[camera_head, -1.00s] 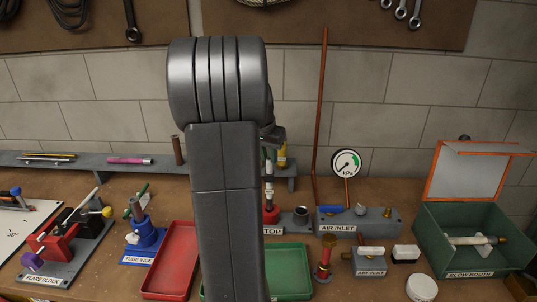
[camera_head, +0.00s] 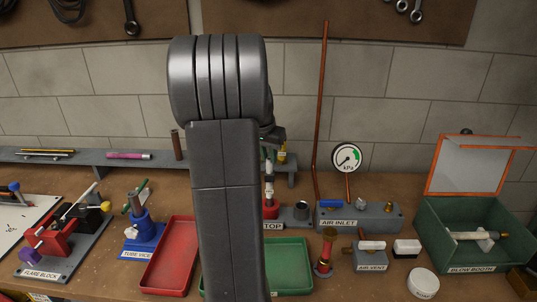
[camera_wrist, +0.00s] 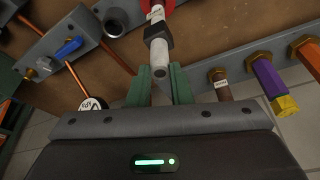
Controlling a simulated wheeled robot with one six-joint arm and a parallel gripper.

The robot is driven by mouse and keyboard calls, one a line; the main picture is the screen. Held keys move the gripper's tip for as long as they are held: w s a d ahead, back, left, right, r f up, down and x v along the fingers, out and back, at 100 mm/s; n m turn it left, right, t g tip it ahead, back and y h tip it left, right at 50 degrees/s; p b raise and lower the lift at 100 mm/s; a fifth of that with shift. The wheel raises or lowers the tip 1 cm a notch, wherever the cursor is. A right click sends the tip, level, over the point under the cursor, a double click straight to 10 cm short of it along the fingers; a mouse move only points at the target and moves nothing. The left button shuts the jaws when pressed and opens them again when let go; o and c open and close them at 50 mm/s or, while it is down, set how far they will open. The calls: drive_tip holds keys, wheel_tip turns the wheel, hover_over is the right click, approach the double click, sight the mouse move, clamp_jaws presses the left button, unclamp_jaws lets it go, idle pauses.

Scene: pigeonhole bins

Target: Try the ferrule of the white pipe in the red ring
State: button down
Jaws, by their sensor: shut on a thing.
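The white pipe (camera_head: 269,188) stands about upright behind my arm in the head view, with dark bands on it. In the wrist view the white pipe (camera_wrist: 155,17) carries a dark nut, and its near end lies between the two green fingers of my gripper (camera_wrist: 161,86). My gripper is shut on the pipe. The red ring (camera_head: 271,211) is at the pipe's lower end, on the grey block whose label reads "TOP". The red ring (camera_wrist: 175,4) is cut by the top edge of the wrist view. How far the ferrule sits in the ring cannot be seen.
A grey socket (camera_head: 302,210) is beside the ring. The air inlet block (camera_head: 360,216), a copper pipe (camera_head: 320,110) and a gauge (camera_head: 346,157) stand to the right. Red (camera_head: 170,257) and green (camera_head: 289,268) trays lie in front. A shelf (camera_head: 80,161) runs behind.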

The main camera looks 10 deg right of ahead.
drive_tip(key=shift+f+b, duration=1.05)
drive_tip(key=shift+f, duration=0.6)
drive_tip(key=shift+r, duration=0.1)
idle(0.3)
drive_tip(key=shift+r+p, duration=3.1)
drive_tip(key=shift+r, duration=0.85)
